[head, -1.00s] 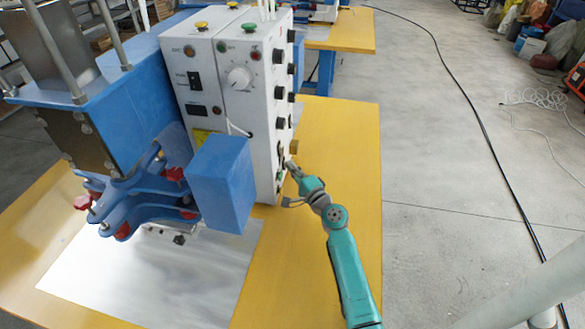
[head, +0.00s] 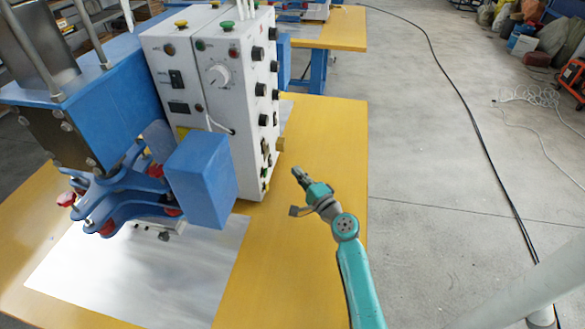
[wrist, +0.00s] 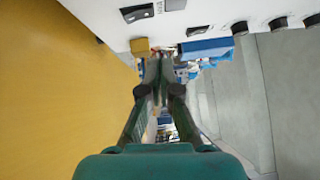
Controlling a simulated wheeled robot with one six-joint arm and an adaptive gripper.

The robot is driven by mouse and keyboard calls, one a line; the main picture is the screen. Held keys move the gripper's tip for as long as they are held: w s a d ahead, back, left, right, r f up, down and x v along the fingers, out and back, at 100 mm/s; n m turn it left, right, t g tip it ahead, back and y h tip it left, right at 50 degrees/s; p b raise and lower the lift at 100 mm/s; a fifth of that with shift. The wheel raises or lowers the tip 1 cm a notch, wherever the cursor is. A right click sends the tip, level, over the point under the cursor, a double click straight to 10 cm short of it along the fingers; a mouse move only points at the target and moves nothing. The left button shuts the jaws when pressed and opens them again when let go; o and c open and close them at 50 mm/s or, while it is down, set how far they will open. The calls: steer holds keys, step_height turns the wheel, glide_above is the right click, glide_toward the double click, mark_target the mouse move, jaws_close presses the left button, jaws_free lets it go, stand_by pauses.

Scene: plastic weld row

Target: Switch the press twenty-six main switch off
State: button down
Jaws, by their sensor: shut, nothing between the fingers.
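The press's white control box (head: 228,148) stands on the yellow table beside the blue press body. Its front has a black rocker switch (head: 176,80), a white dial and push buttons. Its right side carries black knobs and, low down, small dark fittings (head: 266,160). The wrist view shows a black rocker switch (wrist: 137,12) on a white panel; I cannot tell which switch is the main one, nor its position. My gripper (head: 298,174) is shut and empty, apart from the box's lower right side, above the table. Its fingers (wrist: 160,66) also show in the wrist view.
A yellow block (head: 280,144) sticks out from the box's right side, close to my gripper. A blue box-shaped part (head: 203,182) juts out at the front. The yellow tabletop (head: 325,130) right of the box is clear. A black cable crosses the floor.

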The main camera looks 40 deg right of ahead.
steer(key=shift+s+a+r, duration=0.1)
steer(key=shift+s+a, duration=0.05)
steer(key=shift+s, duration=1.1)
steer(key=shift+s+a+r, duration=0.1)
steer(key=shift+s+a, duration=0.05)
steer(key=shift+s, duration=1.05)
